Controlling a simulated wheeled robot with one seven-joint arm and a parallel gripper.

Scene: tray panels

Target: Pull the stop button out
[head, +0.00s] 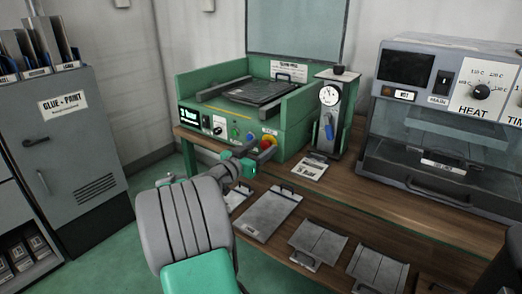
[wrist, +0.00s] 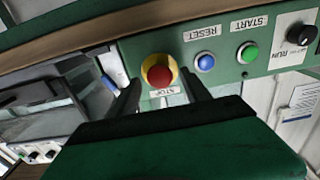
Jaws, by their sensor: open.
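The stop button (wrist: 160,73) is a red knob on a yellow ring, above a STOP label, on the green machine's front panel. In the head view the stop button (head: 267,142) is at the right end of that panel. My gripper (wrist: 160,79) is open, with one dark finger on each side of the button in the wrist view. In the head view my gripper (head: 254,154) is right in front of the button and partly covers the panel. I cannot tell whether the fingers touch the knob.
A blue RESET button (wrist: 205,62), a green START button (wrist: 247,53) and a black RUN knob (wrist: 301,34) sit beside it. A gauge stand (head: 329,110) and a HEAT machine (head: 440,115) stand to the right. Several metal plates (head: 270,214) lie below.

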